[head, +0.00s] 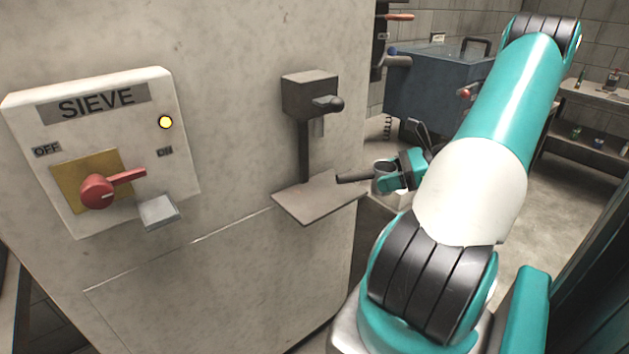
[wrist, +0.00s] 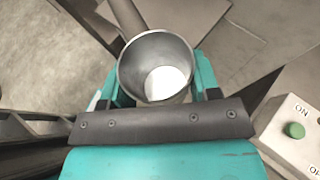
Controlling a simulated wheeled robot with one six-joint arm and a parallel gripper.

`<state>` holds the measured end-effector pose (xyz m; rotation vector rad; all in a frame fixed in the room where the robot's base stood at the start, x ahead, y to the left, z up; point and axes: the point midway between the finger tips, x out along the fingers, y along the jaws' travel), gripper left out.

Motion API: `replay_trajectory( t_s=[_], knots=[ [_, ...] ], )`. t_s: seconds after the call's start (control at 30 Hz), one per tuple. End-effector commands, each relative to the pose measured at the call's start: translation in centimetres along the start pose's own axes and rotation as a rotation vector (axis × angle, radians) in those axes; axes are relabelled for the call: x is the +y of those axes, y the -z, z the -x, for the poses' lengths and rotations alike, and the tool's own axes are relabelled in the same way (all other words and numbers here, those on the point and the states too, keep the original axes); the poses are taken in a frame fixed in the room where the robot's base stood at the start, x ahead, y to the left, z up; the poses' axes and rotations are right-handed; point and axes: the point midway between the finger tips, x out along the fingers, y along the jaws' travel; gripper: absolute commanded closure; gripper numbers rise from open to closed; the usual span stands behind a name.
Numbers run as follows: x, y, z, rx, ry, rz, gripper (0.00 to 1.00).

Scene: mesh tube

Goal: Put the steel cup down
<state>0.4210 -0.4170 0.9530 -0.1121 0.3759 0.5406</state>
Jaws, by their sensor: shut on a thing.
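The steel cup (wrist: 155,60) is a grey, round, open vessel held upright between my gripper's fingers in the wrist view. A pale white patch shows inside it at the bottom. In the head view the cup (head: 383,166) is small, at the end of my teal arm, just right of the grey shelf. My gripper (wrist: 154,98) is shut on the cup; in the head view it shows as a teal shape (head: 400,170). A dark bar (head: 353,178) sticks out left beside the cup. The cup's underside is hidden.
A flat grey shelf (head: 312,200) with a dispenser-like fixture (head: 310,93) juts from the concrete wall. A SIEVE panel (head: 100,150) with a red lever is at left. A white box with a green button (wrist: 294,130) is close at right. A blue box (head: 435,85) stands behind.

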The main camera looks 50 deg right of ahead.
Motion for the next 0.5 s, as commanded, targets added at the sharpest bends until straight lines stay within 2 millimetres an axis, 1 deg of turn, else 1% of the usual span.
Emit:
replay_trajectory(
  t_s=[0.03,0.1,0.2,0.3,0.4,0.5],
  knots=[
    [0.1,-0.8,-1.6,-0.001,-0.009,0.003,0.76],
    [0.2,-1.7,-3.5,-0.001,-0.013,0.003,0.76],
    [0.2,-2.7,-6.2,-0.001,-0.013,0.004,0.76],
    [0.2,-3.6,-8.3,-0.001,-0.011,0.004,0.76],
    [0.1,-4.1,-9.7,0.000,-0.007,0.003,0.76],
    [0.0,-4.3,-10.4,0.000,-0.004,0.002,0.76]
  ],
)
